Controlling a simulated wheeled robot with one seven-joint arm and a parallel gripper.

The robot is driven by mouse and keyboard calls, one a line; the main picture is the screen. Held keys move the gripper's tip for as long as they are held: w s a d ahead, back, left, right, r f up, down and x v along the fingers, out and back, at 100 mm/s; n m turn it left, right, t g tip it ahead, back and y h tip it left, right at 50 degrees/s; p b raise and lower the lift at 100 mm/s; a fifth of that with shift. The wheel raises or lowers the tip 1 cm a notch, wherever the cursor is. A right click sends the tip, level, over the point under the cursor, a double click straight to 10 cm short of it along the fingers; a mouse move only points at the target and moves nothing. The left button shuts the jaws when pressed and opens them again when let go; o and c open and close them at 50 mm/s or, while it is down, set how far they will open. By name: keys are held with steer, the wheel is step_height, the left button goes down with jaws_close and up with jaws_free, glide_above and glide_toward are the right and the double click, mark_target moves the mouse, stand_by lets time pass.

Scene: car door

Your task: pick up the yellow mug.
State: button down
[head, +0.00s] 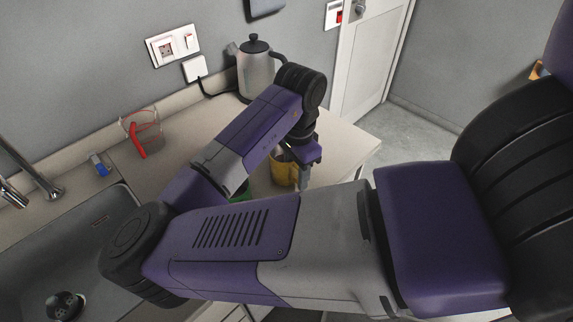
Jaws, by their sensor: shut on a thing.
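The yellow mug (284,173) is on the right part of the counter, partly hidden behind my arm and gripper. My gripper (299,180) points down at the mug's right side and is shut on it. The mug looks upright. I cannot tell whether its base touches the counter, and the contact between fingers and mug is small and partly hidden.
A steel kettle (255,69) stands behind, near the wall. A green thing (241,193) shows beside my arm. The counter's right end (345,140) is clear.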

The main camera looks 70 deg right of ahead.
stand_by(0.3)
step_height(320, 180, up, 20)
steer(key=shift+p, duration=0.3)
stand_by(0.8)
